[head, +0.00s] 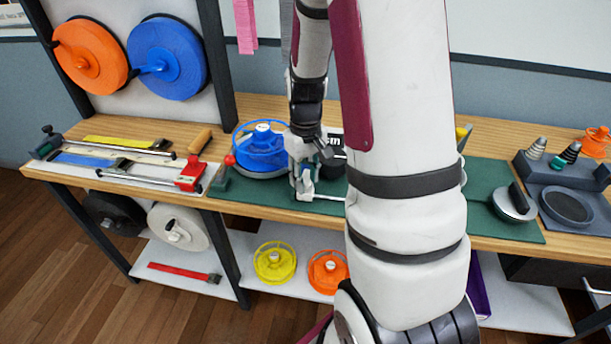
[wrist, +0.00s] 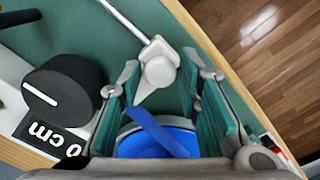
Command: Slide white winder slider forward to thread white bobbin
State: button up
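The white winder slider (wrist: 158,72) sits on a thin metal rod (wrist: 127,20) in the wrist view, over the green mat. My gripper (wrist: 161,68) is open, with one teal-padded finger on each side of the slider; gaps show on both sides. In the head view my gripper (head: 304,178) is low over the mat, just right of a blue reel (head: 262,150) with a white hub, and partly covers the slider area. A blue piece (wrist: 155,140) shows between the finger bases in the wrist view. I cannot make out a white bobbin on the winder.
A black knob (wrist: 65,90) with a white mark stands left of my fingers, by a "0 cm" label (wrist: 45,132). A strap tool with a red end (head: 190,176) lies left. Yellow (head: 274,262) and orange reels (head: 328,270) sit on the lower shelf.

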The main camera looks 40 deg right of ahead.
grip_shut()
jog(key=s+d+p, duration=0.2)
jog(key=s+d, duration=0.2)
jog(key=s, duration=0.2)
jog(key=s+d+p, duration=0.2)
jog(key=s+d, duration=0.3)
jog(key=s, duration=0.1)
jog(key=s+d+p, duration=0.2)
jog(key=s+d, duration=0.2)
jog(key=s, duration=0.2)
jog(key=shift+d+r+p, duration=0.1)
jog(key=shift+d+p, duration=0.3)
jog(key=shift+s+d, duration=0.55)
jog(key=shift+s, duration=0.1)
jog(key=o, duration=0.6)
grip_release()
jog(key=shift+s+d, duration=0.1)
